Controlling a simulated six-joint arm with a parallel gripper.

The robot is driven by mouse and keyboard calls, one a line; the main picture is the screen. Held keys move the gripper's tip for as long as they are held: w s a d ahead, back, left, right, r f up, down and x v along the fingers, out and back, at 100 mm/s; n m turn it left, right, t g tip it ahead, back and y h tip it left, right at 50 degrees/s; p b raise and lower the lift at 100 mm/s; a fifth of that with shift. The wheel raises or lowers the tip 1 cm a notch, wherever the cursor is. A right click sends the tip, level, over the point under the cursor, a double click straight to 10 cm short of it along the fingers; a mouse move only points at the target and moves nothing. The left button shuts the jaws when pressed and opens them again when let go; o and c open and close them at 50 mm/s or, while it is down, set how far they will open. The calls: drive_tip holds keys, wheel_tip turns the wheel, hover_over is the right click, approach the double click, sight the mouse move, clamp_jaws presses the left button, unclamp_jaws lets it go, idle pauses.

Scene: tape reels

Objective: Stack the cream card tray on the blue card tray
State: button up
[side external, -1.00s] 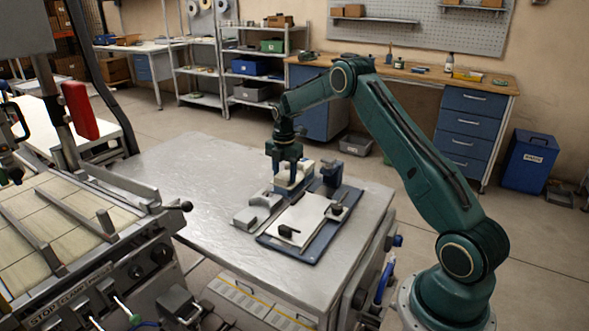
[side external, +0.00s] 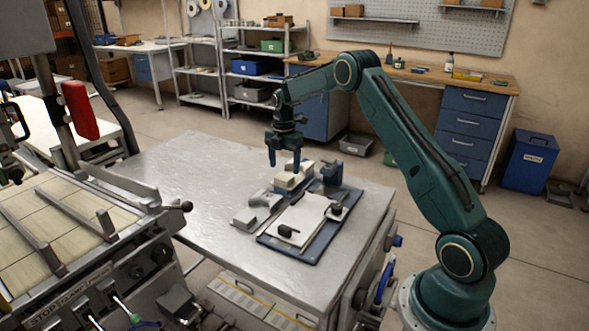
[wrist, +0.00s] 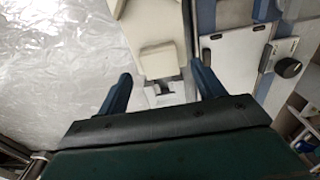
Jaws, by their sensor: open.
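The cream card tray (side external: 296,177) sits near the middle of the metal table, and a narrow dark blue edge shows under it, which looks like the blue card tray (side external: 283,190). The cream tray appears to rest level on the blue one, which is mostly hidden. In the wrist view, the cream tray (wrist: 156,28) lies beyond the fingers, with a blue strip along its right side. My gripper (side external: 284,161) is open and empty, just above the cream tray and toward its left. Its spread fingers also show in the wrist view (wrist: 161,80).
A blue board (side external: 318,244) with a white sheet (side external: 303,217) and black knobs lies in front of the trays. A blue block (side external: 331,175) stands to their right and a grey fixture (side external: 257,209) to their front left. The table's left part (side external: 180,170) is clear.

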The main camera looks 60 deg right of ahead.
wheel_tip(320, 180, up, 8)
drive_tip(key=shift+r, duration=0.2)
idle(0.7)
drive_tip(key=s+a+r+m+t, duration=0.3)
drive_tip(key=s+a+r+m, duration=0.6)
drive_tip(key=s+a+r, duration=0.65)
drive_tip(key=s+a+f+m+t, duration=0.1)
drive_tip(key=s+a+m, duration=0.3)
drive_tip(key=s, duration=0.5)
drive_tip(key=s+a+f+m+t, duration=0.1)
drive_tip(key=s+a+m, duration=0.4)
drive_tip(key=s, duration=0.5)
drive_tip(key=shift+a+f+t, duration=0.3)
drive_tip(key=shift+a+f, duration=0.55)
drive_tip(key=shift+a, duration=0.05)
